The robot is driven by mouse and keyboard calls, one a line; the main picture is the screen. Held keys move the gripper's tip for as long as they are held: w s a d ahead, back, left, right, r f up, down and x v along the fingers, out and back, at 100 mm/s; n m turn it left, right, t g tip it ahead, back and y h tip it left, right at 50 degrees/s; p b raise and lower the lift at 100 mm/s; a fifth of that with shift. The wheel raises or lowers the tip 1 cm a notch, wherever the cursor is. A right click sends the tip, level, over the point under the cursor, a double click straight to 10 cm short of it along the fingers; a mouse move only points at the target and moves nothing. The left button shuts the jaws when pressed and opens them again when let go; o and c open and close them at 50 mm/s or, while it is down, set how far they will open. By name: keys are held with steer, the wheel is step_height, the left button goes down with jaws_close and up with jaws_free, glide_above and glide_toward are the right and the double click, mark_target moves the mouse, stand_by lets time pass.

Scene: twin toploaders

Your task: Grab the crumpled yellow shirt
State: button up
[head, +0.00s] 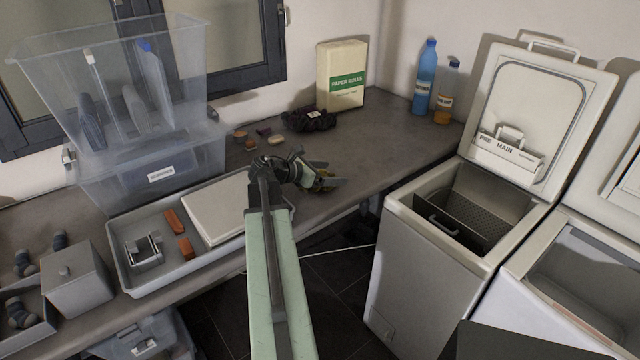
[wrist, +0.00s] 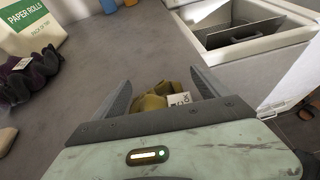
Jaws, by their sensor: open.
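The crumpled yellow shirt (wrist: 154,102) lies on the grey worktop, with a white tag on its right side in the wrist view. My gripper (wrist: 162,84) is open, with one finger on each side of the shirt. The gripper's palm edge hides the near part of the shirt. In the head view my gripper (head: 328,183) is low over the worktop's front part and hides most of the shirt, leaving a small yellow patch (head: 322,173). I cannot tell whether the fingers touch the cloth.
A dark purple crumpled cloth (head: 309,120) lies farther back by the paper rolls pack (head: 341,76). Small soap-like pieces (head: 277,140) lie left of it. An open toploader (head: 420,262) stands right of the worktop. A grey tray (head: 128,278) is at left.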

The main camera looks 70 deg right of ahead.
mark_target(329, 173)
jaws_close()
stand_by(0.3)
steer(key=shift+r, duration=0.1)
step_height(329, 173, up, 10)
steer(key=p, duration=1)
